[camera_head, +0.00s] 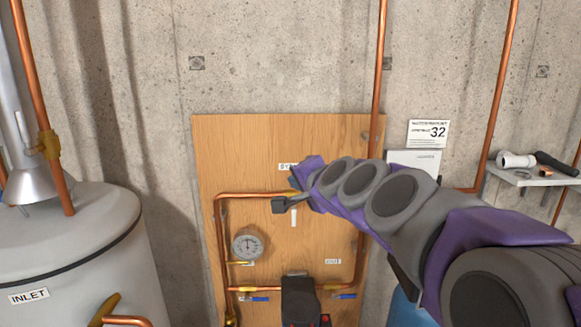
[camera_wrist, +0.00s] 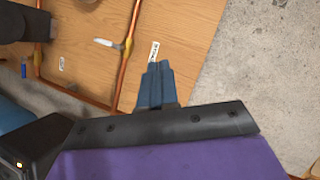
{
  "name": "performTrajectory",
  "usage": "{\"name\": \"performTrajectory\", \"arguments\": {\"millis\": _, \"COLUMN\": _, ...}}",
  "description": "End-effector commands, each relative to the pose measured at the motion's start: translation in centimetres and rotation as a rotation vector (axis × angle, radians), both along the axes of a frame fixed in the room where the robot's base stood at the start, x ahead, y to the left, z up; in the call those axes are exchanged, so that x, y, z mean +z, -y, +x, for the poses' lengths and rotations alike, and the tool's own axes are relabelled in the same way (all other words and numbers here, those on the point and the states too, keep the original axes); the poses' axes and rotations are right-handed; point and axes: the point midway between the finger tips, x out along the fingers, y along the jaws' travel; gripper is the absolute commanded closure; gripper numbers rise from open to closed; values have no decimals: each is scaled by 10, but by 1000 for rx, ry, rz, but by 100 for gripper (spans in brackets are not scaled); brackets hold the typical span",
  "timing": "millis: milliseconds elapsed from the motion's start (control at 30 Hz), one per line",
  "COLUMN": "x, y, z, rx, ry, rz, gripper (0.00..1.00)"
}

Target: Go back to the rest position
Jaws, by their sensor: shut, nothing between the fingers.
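My gripper (camera_head: 281,204) is at the end of my purple and grey arm, which reaches in from the lower right in the head view. It is in front of the upper part of a wooden panel. In the wrist view my gripper (camera_wrist: 158,68) shows as blue-grey fingers closed together with nothing between them. Its tips point toward a small white label on the wood. The wooden panel (camera_head: 230,150) carries copper pipes (camera_head: 217,240), a round gauge (camera_head: 247,245) and several small labels. My arm hides part of the panel's upper right.
A large pale tank (camera_head: 80,250) marked INLET stands at the left. A small shelf (camera_head: 535,178) with pipe fittings is on the right wall. Vertical copper pipes (camera_head: 378,70) run up the concrete wall.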

Motion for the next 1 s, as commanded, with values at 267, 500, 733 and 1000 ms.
{"name": "performTrajectory", "arguments": {"millis": 267, "x": -154, "y": 2, "z": -123, "rx": 278, "ry": -299, "rz": -391, "gripper": 100}}
{"name": "performTrajectory", "arguments": {"millis": 500, "x": -262, "y": 42, "z": -242, "rx": 484, "ry": -585, "rz": -647, "gripper": 100}}
{"name": "performTrajectory", "arguments": {"millis": 733, "x": -332, "y": 93, "z": -358, "rx": 655, "ry": -872, "rz": -814, "gripper": 100}}
{"name": "performTrajectory", "arguments": {"millis": 1000, "x": -357, "y": 123, "z": -424, "rx": 747, "ry": -1044, "rz": -878, "gripper": 100}}
